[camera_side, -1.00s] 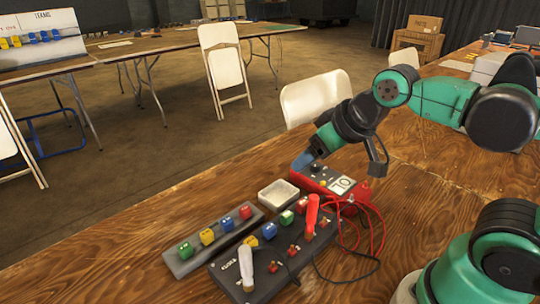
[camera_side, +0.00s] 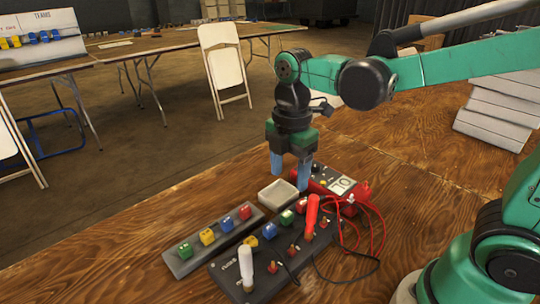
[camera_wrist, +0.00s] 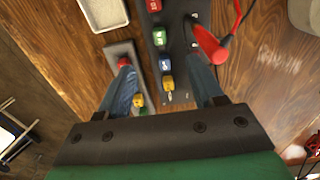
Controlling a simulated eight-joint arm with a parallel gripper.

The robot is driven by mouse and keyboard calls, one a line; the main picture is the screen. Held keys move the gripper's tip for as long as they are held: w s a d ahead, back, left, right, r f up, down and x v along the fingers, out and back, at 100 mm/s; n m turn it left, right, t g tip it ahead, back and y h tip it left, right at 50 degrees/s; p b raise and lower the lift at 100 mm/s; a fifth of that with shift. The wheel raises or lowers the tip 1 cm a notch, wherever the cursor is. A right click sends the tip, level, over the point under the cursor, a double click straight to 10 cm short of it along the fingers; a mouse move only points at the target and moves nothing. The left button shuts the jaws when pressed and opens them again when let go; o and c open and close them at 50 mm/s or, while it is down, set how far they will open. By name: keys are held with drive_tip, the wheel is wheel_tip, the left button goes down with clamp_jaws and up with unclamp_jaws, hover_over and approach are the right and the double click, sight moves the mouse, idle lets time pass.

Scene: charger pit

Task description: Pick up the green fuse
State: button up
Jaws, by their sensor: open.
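A green fuse (camera_side: 287,217) sits in the row on the black panel (camera_side: 232,277), between a blue and a red fuse. In the wrist view that green fuse (camera_wrist: 158,37) shows beyond and between the fingertips (camera_wrist: 163,77). A second green fuse (camera_side: 185,250) sits at the near end of the grey strip (camera_side: 179,268).
A white dish (camera_side: 278,192) lies behind the panel and strip. A red meter (camera_side: 331,183) with loose red cables (camera_side: 381,229) is at right. A red upright piece (camera_side: 312,213) and a white upright piece (camera_side: 246,268) rise from the panel. Bare wood lies left of the strip.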

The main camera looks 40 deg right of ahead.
sight(287, 213)
drive_tip(key=shift+f, duration=4.6)
clamp_jaws()
